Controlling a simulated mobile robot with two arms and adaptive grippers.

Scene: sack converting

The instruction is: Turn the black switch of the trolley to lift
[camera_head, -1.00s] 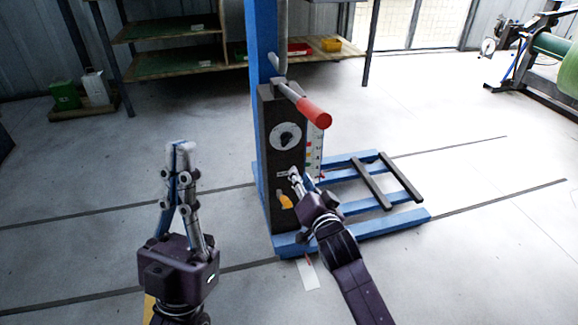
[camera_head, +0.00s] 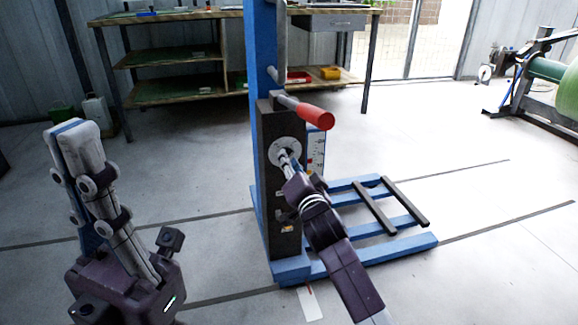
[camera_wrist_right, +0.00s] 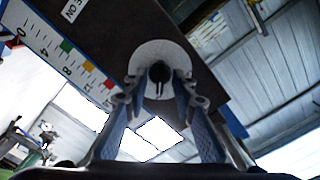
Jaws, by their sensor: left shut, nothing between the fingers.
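The trolley is a blue lifting frame (camera_head: 262,45) with a dark upright panel (camera_head: 280,235). A pale round dial (camera_head: 277,147) on that panel carries the black switch, which my right gripper largely hides in the head view. In the right wrist view the black switch (camera_wrist_right: 157,72) stands on the pale dial (camera_wrist_right: 150,49). My right gripper (camera_head: 287,155) is at the dial, its spread fingers on either side of the switch; contact is not clear. My left gripper (camera_head: 75,130) is shut and empty, pointing up at the left, well away from the trolley.
A red-ended handle (camera_head: 314,116) sticks out just above the dial. A number scale (camera_head: 316,152) runs beside the panel. The trolley's blue forks (camera_head: 400,232) lie low to the right.

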